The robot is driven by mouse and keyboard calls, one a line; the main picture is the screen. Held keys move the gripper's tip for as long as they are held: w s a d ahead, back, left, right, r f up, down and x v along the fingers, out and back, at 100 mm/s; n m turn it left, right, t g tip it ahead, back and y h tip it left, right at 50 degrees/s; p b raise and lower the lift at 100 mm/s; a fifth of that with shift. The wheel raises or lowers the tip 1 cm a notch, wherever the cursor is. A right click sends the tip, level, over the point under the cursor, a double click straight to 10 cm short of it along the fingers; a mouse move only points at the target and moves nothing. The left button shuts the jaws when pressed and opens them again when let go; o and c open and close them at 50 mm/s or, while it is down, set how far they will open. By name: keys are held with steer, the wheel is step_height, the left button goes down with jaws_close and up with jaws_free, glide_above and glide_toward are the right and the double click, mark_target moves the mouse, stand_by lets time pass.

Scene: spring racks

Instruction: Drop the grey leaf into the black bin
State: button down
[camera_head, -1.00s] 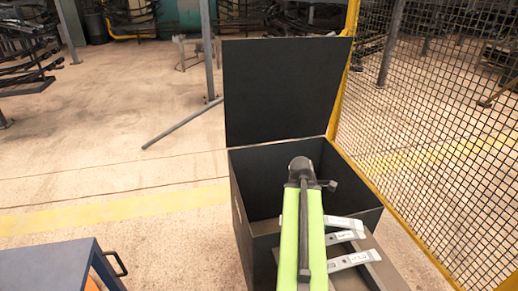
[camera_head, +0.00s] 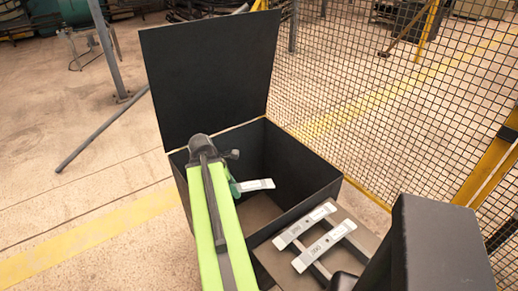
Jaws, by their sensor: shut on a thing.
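The black bin (camera_head: 308,201) stands open in the middle of the view, with a tall black panel (camera_head: 210,75) upright at its back. A light grey leaf (camera_head: 257,184) shows just right of my arm, over the bin's interior. My gripper (camera_head: 236,187) is at the left end of this leaf and shut on it. Most of the gripper is hidden behind my green arm. The leaf looks roughly level and inside the bin's outline; its exact height above the floor of the bin is hard to tell.
A black block (camera_head: 440,245) stands at lower right. A yellow-framed mesh fence (camera_head: 400,90) runs behind.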

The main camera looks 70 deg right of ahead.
steer(key=s+d+r+n+t+p, duration=0.1)
steer(key=s+d+r+n+p, duration=0.15)
steer(key=d, duration=0.65)
steer(key=s+d+r+n+p, duration=0.1)
steer(key=s+d+r+p, duration=0.15)
steer(key=d, duration=0.65)
step_height(320, 180, down, 18)
steer(key=h+b, duration=0.1)
steer(key=b, duration=1.7)
steer(key=shift+w+d, duration=0.25)
steer(key=c, duration=0.7)
jaws_free()
